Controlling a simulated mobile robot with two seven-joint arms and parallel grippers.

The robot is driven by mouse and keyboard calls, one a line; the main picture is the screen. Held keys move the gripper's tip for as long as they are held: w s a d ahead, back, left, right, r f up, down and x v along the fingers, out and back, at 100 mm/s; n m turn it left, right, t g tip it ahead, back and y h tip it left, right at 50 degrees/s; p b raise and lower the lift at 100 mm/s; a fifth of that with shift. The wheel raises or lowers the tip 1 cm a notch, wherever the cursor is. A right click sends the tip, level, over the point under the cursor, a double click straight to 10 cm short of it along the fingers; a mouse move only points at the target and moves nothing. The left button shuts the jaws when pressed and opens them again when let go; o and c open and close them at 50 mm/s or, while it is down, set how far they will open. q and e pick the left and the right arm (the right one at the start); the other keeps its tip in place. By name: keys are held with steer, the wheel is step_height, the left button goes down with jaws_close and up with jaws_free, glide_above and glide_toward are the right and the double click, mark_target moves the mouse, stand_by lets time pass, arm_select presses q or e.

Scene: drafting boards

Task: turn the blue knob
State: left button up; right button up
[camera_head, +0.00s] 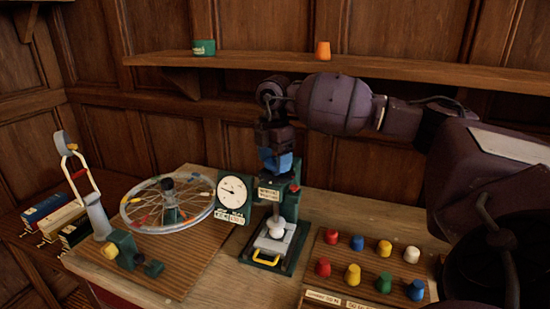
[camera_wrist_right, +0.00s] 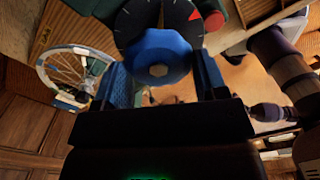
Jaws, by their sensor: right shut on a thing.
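The blue knob (camera_wrist_right: 158,58) is a lobed knob with a pale hexagonal centre, shown in the right wrist view in front of a dark dial plate (camera_wrist_right: 135,25) with white ticks and a red triangular mark. My right gripper (camera_wrist_right: 163,78) is shut on the knob, one finger on either side of it. In the head view my right gripper (camera_head: 276,150) points down at the top of a green press-like stand (camera_head: 295,205) with a white round gauge (camera_head: 234,191); it hides most of the knob there. My left gripper is not in view.
A spoked wheel (camera_head: 168,203) stands on a board to the left, beside a grey post (camera_head: 98,215). Several coloured pegs, including a blue peg (camera_head: 416,290), stand on a board (camera_head: 395,262) at the right. A wooden shelf (camera_head: 400,70) runs behind my right arm.

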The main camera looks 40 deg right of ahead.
mark_target(274, 160)
steer(key=m, duration=0.4)
steer(key=shift+w+r+m, duration=0.15)
steer(key=shift+w+m, duration=0.05)
steer(key=shift+m, duration=0.1)
steer(key=shift+d+m+p, duration=0.15)
steer(key=shift+m+p, duration=0.25)
steer(key=shift+m, duration=1.6)
steer(key=shift+w, duration=0.1)
steer(key=o, duration=0.9)
steer(key=shift+o, duration=0.2)
step_height(274, 160, up, 11)
steer(key=shift+f+b, duration=0.2)
steer(key=shift+b, duration=0.2)
